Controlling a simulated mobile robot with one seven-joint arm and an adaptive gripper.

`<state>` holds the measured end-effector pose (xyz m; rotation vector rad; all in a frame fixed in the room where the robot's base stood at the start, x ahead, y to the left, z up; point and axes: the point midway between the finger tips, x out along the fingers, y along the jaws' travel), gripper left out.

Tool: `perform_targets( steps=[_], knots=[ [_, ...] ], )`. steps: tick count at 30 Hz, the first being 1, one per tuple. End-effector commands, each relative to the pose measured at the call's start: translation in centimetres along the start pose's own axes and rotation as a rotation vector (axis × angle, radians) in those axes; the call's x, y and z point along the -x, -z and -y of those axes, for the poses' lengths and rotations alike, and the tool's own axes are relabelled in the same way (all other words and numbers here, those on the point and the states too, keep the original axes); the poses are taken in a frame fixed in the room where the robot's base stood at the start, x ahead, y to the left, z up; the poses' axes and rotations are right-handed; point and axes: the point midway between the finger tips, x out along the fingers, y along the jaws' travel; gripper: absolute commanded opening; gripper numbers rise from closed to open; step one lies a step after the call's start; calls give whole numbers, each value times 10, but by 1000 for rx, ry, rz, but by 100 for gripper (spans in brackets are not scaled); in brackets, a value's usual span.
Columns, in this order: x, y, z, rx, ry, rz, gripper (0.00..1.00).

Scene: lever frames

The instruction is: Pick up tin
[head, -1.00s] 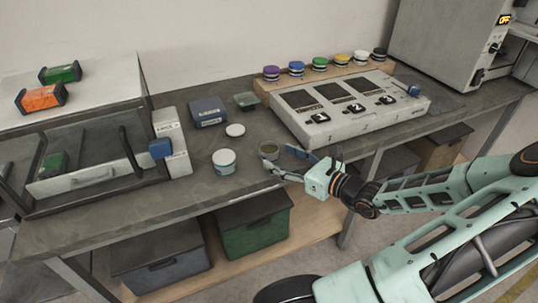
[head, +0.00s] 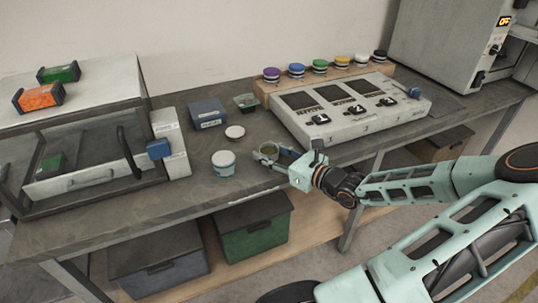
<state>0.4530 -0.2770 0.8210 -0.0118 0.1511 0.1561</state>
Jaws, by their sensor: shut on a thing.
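A small round tin (head: 268,149) with a greyish top is near the front edge of the workbench, left of the grey control panel. My gripper (head: 269,155) is at the tin with its fingers around it, shut on it. The fingers hide part of the tin's side. I cannot tell whether its base is still on the bench. A larger teal-and-white round tub (head: 223,163) stands to the left of the gripper, apart from it.
A white round lid (head: 235,132), a dark blue box (head: 208,114) and a small green tray (head: 246,101) lie behind. The control panel (head: 345,115) is close on the right. A glass-fronted cabinet (head: 80,150) stands left. The bench front between cabinet and tub is clear.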

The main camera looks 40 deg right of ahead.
Motion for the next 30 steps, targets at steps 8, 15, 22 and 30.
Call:
perform_targets(
  steps=[8, 15, 22, 30],
  knots=[
    [0, 0, 0, 0, 0, 0, 13],
    [1, -9, 0, 2, 0, -1, 13],
    [13, -42, 2, 5, 4, -2, 13],
    [67, -89, 1, 5, 3, -3, 13]
  ],
)
